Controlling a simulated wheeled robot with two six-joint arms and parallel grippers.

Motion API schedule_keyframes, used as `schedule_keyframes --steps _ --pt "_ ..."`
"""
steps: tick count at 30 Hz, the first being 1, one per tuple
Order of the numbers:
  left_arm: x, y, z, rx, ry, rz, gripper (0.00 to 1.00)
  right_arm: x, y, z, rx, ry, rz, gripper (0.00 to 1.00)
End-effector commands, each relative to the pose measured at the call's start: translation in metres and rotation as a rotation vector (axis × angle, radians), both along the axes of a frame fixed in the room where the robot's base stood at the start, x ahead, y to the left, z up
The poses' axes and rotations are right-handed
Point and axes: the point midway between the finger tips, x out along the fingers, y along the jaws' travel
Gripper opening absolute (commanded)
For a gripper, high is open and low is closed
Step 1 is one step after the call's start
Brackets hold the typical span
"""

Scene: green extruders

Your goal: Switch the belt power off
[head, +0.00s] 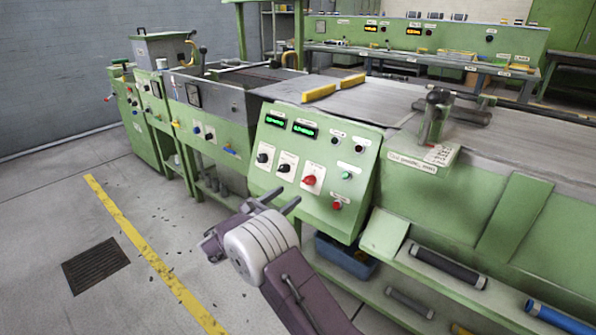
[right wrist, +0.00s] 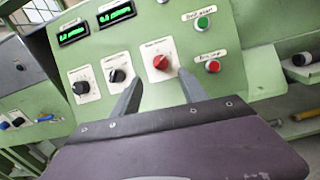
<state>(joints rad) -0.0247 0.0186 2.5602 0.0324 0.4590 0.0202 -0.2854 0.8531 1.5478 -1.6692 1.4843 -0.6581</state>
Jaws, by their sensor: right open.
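The green control panel (head: 325,150) carries two lit green displays, two black rotary knobs, a red rotary knob (head: 309,181) on a white plate, a green button (head: 346,175) and a red button (head: 337,206). The labels are too small to read surely, so I cannot tell which control is the belt power. My right gripper (head: 283,196) is open and empty in front of the panel's lower part. In the right wrist view the red knob (right wrist: 160,62) shows just beyond and between the fingertips (right wrist: 160,80); contact cannot be told. My left gripper is out of view.
The belt (head: 370,100) runs behind the panel, with yellow bars on it. A blue bin (head: 345,258) sits below the panel and dark rollers (head: 447,267) lie on the shelf to the right. The floor (head: 60,210) on the left is open, with a yellow line and a grate.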

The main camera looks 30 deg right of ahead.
Motion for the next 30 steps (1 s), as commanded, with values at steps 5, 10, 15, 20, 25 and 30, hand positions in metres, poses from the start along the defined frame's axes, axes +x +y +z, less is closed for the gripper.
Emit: schedule_keyframes --steps 5,10,15,20,25,30 --pt "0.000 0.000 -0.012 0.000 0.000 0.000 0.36 0.005 -0.014 -0.006 0.003 -0.001 -0.004 0.51" --pt "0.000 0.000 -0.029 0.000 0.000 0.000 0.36 0.019 -0.048 -0.007 0.003 -0.003 -0.006 0.51" --pt "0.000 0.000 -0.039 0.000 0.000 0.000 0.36 0.031 -0.074 -0.005 0.003 -0.002 -0.004 0.51" --pt "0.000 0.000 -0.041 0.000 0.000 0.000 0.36 0.036 -0.084 -0.003 0.002 0.000 -0.002 0.51" --pt "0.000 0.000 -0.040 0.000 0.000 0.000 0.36 0.036 -0.084 -0.002 0.002 0.000 -0.001 0.51" --pt "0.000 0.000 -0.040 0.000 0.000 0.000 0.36 0.036 -0.084 -0.002 0.002 0.000 -0.002 0.18"
